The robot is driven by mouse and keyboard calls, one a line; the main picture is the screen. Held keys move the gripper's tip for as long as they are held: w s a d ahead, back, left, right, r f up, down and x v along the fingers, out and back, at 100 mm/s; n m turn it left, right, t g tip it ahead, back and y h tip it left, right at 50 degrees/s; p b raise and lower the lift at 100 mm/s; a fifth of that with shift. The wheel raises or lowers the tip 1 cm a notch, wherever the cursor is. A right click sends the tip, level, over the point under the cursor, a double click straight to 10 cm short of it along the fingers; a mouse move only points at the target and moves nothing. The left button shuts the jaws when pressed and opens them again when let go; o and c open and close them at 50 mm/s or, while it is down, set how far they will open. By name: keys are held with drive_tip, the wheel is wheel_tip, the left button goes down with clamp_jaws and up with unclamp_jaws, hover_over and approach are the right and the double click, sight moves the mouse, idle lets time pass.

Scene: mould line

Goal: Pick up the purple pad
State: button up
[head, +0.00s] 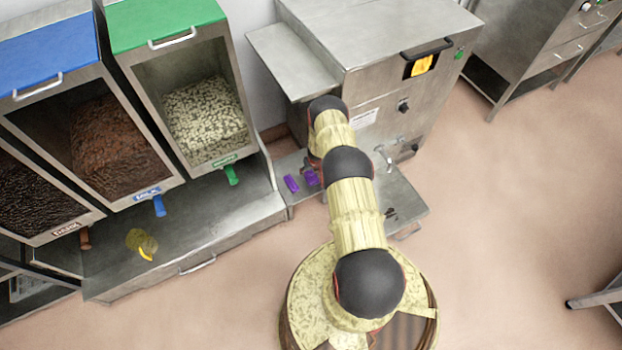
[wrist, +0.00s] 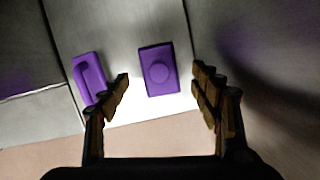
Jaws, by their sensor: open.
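Two purple things lie on a small grey metal shelf (wrist: 122,30). One is a flat purple block with a round raised disc (wrist: 158,72), which could be the purple pad; it also shows in the head view (head: 311,178). The other is a purple piece with a long raised grip (wrist: 89,77), to its left, also in the head view (head: 291,183). My gripper (wrist: 161,78) is open and empty, its fingers on either side of the disc block in the wrist view. The left finger lies between the two pieces. I cannot tell the height above the shelf.
Bins with blue (head: 45,50) and green (head: 165,22) lids stand at the left above a metal counter (head: 225,215). A steel machine (head: 385,75) stands behind my arm. A yellow item (head: 143,242) lies on the counter.

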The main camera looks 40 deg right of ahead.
sight(311, 173)
drive_tip(key=shift+b+x, duration=2.1)
drive_tip(key=shift+c, duration=0.8)
drive_tip(key=c, duration=1.1)
